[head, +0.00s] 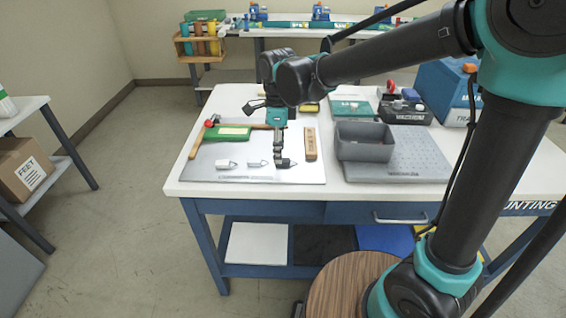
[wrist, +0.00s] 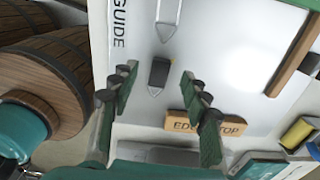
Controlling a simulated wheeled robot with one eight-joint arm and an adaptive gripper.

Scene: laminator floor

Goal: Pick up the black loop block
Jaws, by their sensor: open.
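The black loop block (head: 285,163), a small dark block with a thin triangular wire loop, lies on the pale board (head: 205,176) near its front right. In the wrist view the block (wrist: 158,72) lies between the lines of my two fingers, with its loop pointing down the picture. My gripper (head: 279,148) is above the board at the block and partly covers it in the head view. In the wrist view my gripper (wrist: 160,86) is open and empty, with a finger on each side of the block, apart from it.
Two pale loop blocks (head: 226,164) (head: 257,164) lie to the left. A wooden edge stop (head: 310,143) stands close on the right. The board's front left is clear.

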